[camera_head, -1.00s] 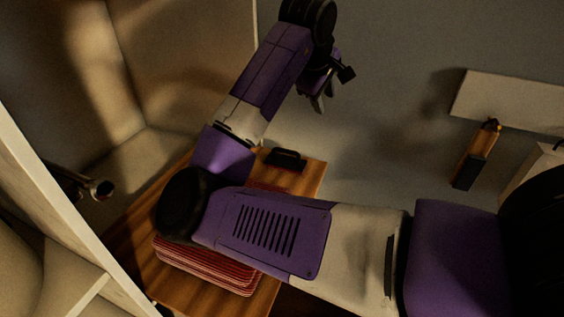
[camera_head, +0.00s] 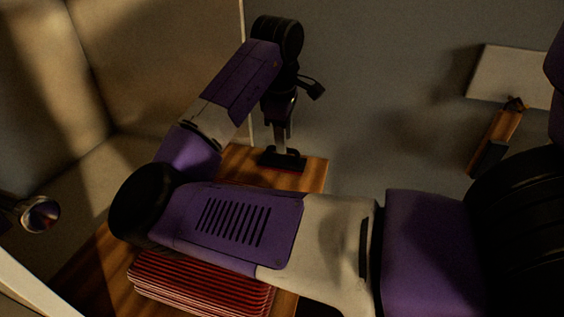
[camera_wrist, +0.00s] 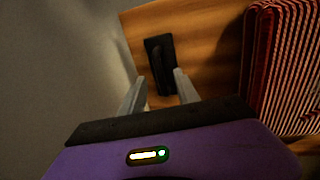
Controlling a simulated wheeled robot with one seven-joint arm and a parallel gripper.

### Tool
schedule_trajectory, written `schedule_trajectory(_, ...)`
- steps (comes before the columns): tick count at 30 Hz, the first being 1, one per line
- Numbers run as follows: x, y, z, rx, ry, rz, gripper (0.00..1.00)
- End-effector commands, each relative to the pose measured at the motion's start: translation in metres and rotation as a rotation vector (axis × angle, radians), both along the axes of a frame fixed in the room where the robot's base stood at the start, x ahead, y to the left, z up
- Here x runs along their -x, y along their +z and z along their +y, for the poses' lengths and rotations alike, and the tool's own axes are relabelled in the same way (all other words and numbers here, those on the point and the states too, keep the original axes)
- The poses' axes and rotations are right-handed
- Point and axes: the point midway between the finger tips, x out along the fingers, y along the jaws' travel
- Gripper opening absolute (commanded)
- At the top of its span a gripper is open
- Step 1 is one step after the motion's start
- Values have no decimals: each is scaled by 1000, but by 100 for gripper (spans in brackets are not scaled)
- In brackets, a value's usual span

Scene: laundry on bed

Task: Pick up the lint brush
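The lint brush is a small black block with a raised handle (camera_wrist: 158,50), lying on the wooden tabletop (camera_wrist: 195,28) in the wrist view. In the head view the lint brush (camera_head: 294,162) lies near the far right corner of the tabletop (camera_head: 314,180), partly covered by my gripper. My gripper (camera_wrist: 159,76) points down with its two grey fingers apart, one on each side of the brush's near end in the wrist view. In the head view my gripper (camera_head: 281,150) is right over the brush. I cannot tell whether the fingers touch it.
A stack of red striped folded cloth (camera_head: 200,283) lies on the near part of the tabletop, and shows at the right in the wrist view (camera_wrist: 285,70). A wooden-handled object (camera_head: 497,137) is by a pale panel (camera_head: 508,75) at the right. The tabletop's edge is close beside the brush.

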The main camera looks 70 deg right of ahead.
Motion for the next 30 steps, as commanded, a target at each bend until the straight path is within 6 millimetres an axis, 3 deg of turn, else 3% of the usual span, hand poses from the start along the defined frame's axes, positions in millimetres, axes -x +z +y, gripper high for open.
schedule_trajectory(6, -2, -27, -5, -1, 1, 0, 38)
schedule_trajectory(15, -2, -32, -6, 1, 0, -1, 38)
schedule_trajectory(21, -2, -32, -6, 1, 0, 0, 0)
schedule_trajectory(30, -2, -32, -6, 1, 0, 0, 0)
